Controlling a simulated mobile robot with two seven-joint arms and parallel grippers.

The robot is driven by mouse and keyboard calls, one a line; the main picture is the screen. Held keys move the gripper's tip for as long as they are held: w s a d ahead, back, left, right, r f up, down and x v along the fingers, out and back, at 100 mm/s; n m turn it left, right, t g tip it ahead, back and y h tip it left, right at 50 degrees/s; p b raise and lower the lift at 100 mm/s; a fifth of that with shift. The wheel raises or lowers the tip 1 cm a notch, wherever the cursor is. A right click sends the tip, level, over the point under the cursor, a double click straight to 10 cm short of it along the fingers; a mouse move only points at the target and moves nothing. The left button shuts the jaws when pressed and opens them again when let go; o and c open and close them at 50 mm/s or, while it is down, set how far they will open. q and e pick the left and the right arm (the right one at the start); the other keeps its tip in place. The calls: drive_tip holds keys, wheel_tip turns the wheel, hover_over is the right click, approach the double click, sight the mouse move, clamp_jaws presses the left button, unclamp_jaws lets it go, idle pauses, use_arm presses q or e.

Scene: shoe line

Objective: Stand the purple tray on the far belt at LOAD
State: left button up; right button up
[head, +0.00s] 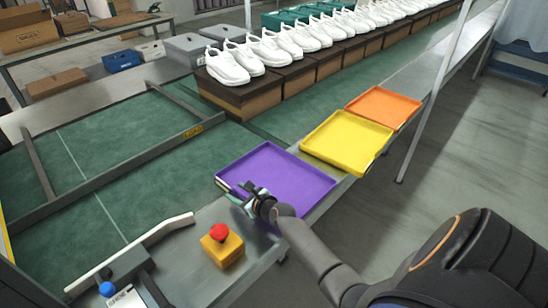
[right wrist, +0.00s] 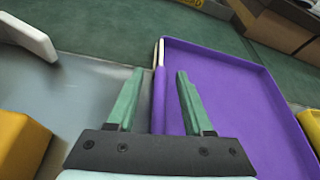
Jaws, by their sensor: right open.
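The purple tray (head: 290,178) lies flat on the metal ledge beside the green belt, nearest me in a row of trays. My right gripper (head: 237,193) is at its near left edge. In the right wrist view the gripper (right wrist: 160,76) is open, with the left rim of the purple tray (right wrist: 215,85) between its green fingers; I cannot tell whether they touch it. A small yellow label (head: 194,131), too small to read surely, is on the metal rail across the green belt (head: 130,140). My left gripper is not in view.
A yellow tray (head: 347,141) and an orange tray (head: 384,106) lie beyond the purple one. White shoes stand on brown boxes (head: 250,95) along the belt. A yellow block with a red button (head: 222,245) and a white angled bar (head: 130,253) are near. The railed belt section is bare.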

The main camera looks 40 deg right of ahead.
drive_tip(key=shift+w, duration=0.1)
clamp_jaws()
idle(0.4)
idle(1.0)
